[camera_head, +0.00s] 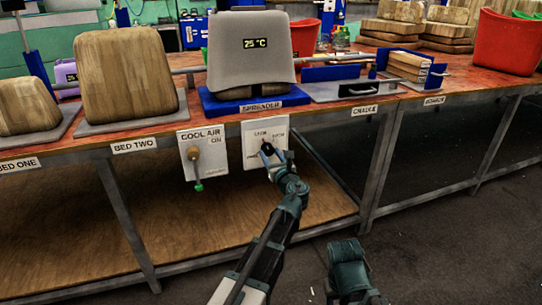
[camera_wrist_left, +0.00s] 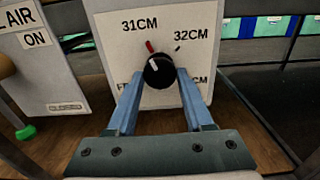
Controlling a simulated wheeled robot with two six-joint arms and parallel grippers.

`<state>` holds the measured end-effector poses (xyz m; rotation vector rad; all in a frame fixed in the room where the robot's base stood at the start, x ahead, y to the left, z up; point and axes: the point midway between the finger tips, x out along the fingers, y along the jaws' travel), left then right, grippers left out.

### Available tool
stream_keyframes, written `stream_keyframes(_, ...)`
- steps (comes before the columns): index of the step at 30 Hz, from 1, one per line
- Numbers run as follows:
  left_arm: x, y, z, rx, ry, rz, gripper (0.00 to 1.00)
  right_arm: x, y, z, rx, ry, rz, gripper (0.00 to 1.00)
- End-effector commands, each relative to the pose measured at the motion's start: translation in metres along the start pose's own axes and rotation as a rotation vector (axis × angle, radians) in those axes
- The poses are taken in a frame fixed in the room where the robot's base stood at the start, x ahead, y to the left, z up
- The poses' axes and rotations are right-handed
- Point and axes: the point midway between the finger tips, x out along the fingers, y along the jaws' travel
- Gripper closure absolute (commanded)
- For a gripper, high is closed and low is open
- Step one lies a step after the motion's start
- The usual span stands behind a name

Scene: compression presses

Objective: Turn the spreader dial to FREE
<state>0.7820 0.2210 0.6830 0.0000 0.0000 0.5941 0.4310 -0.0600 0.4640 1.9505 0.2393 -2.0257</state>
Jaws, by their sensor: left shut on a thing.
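The spreader dial (camera_wrist_left: 158,72) is a round black knob on a white panel (camera_head: 251,133) below the SPREADER label. In the left wrist view, 31CM is printed at the panel's upper left and 32CM at its upper right. The lower labels are partly hidden by my fingers; an F shows at lower left and CM at lower right. A red mark (camera_wrist_left: 150,46) and a white line on the knob point up and slightly left, toward 31CM. My left gripper (camera_head: 268,151) has its blue fingers on either side of the knob, shut on it.
A COOL AIR panel (camera_head: 203,153) with a lever and green tip hangs left of the dial panel. Above is the table edge, with the grey spreader (camera_head: 251,70) reading 25 °C. A table leg (camera_head: 378,165) stands to the right. A wooden shelf (camera_head: 190,245) lies below.

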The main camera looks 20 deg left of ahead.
Motion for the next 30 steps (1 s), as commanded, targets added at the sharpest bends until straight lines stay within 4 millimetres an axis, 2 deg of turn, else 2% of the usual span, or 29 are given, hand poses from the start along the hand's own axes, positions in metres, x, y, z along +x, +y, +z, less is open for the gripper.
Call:
stream_keyframes(1, -0.0001, 0.0000, 0.0000, 0.000, 0.000, 0.000, 0.87, 0.0000, 0.0000, 0.0000, 0.000, 0.000, 0.000, 0.50)
stream_keyframes(3, -0.0001, 0.0000, 0.0000, 0.000, 0.000, 0.000, 1.00, 0.0000, 0.0000, 0.0000, 0.000, 0.000, 0.000, 0.50)
stream_keyframes(14, -0.0002, -0.0002, 0.0000, -0.063, 0.000, 0.000, 1.00, 0.0000, 0.0000, 0.0000, 0.000, 0.000, 0.000, 0.50)
stream_keyframes(30, -0.0003, -0.0011, 0.0003, -0.525, 0.000, 0.000, 1.00, -0.0003, 0.0000, 0.0000, 0.000, 0.000, 0.000, 0.50)
